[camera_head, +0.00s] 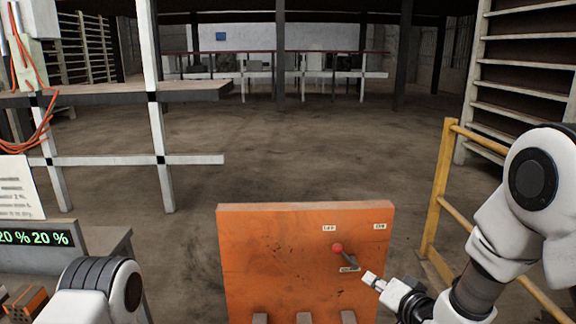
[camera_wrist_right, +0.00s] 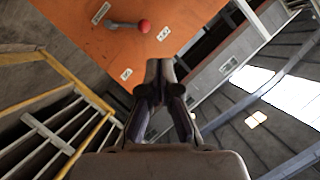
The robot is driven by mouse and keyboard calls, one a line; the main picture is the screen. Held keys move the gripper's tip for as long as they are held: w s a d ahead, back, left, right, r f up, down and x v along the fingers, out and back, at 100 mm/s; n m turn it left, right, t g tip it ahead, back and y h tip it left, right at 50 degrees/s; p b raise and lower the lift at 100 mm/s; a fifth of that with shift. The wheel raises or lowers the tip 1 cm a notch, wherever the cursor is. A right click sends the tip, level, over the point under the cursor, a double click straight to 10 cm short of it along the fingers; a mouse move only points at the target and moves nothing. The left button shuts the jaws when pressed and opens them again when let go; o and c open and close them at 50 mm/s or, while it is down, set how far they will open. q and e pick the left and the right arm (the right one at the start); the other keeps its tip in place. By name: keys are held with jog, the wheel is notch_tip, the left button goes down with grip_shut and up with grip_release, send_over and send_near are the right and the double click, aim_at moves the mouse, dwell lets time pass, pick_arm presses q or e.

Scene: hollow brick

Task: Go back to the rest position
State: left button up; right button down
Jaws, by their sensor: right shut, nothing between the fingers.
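My right gripper (camera_head: 371,279) is shut and empty, just right of a lever on an orange panel (camera_head: 270,255). In the right wrist view the right gripper (camera_wrist_right: 160,66) points at the panel's edge, with its fingers together. The lever has a red knob (camera_head: 337,247) and a dark grey shaft; the knob also shows in the right wrist view (camera_wrist_right: 144,26). The gripper looks apart from the lever. Small white labels sit around the lever. My left arm shows at the lower left, but its gripper is out of view.
A yellow railing (camera_head: 437,190) stands right of the panel, near my right arm. A grey table (camera_head: 105,240) with a green-lit display (camera_head: 35,238) is at the left. A white frame with a shelf (camera_head: 190,90) stands behind it. The floor beyond the panel is clear.

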jog(key=s+d+f+m+g+h, duration=0.1)
jog(key=s+f+g, duration=0.2)
jog(key=s+f, duration=0.7)
jog(key=s+d+f+g+h, duration=0.1)
jog(key=s+f+g, duration=0.45)
jog(key=f, duration=0.95)
jog(key=s+d+f+n+g+h, duration=0.1)
jog(key=s+d+f+n+g, duration=0.1)
jog(key=s, duration=0.8)
jog(key=s+d+f+n+g+h, duration=0.2)
jog(key=s+f+n+g, duration=0.1)
jog(key=s, duration=0.8)
jog(key=shift+d+f+n+p, duration=0.3)
jog(key=shift+f+n+p, duration=0.05)
jog(key=shift+n, duration=0.15)
